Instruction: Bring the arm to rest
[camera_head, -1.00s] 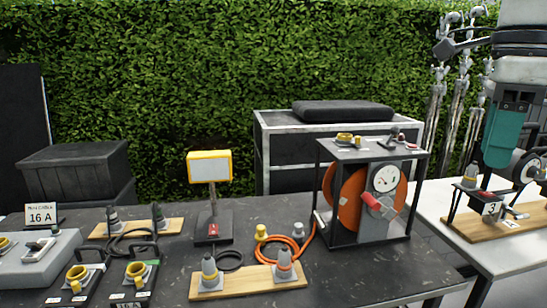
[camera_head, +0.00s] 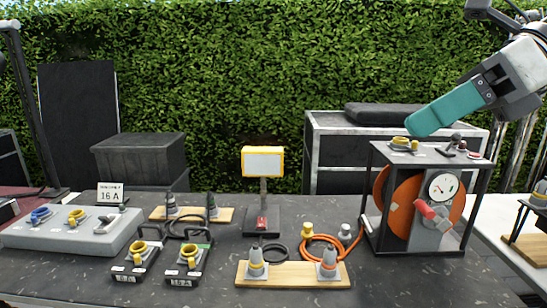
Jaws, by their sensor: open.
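My gripper (camera_head: 416,122) is at the upper right on the end of my arm, its teal jaws tilted down to the left. They appear over or in front of the top of the black frame (camera_head: 463,200) that holds an orange cable reel (camera_head: 402,208). The jaws are seen side-on, so the gap between them hardly shows. They are open, and I see nothing held in them. In the picture the tip lies close to a yellow fitting (camera_head: 400,142) on the frame's top plate; I cannot tell the distance in depth.
The dark table (camera_head: 210,285) carries a lamp on a post (camera_head: 263,162), a wooden board with grey plugs (camera_head: 293,275), black socket boxes (camera_head: 184,265) and a grey panel (camera_head: 60,232). A grey case (camera_head: 325,150) stands behind. Above the table's left and middle the air is clear.

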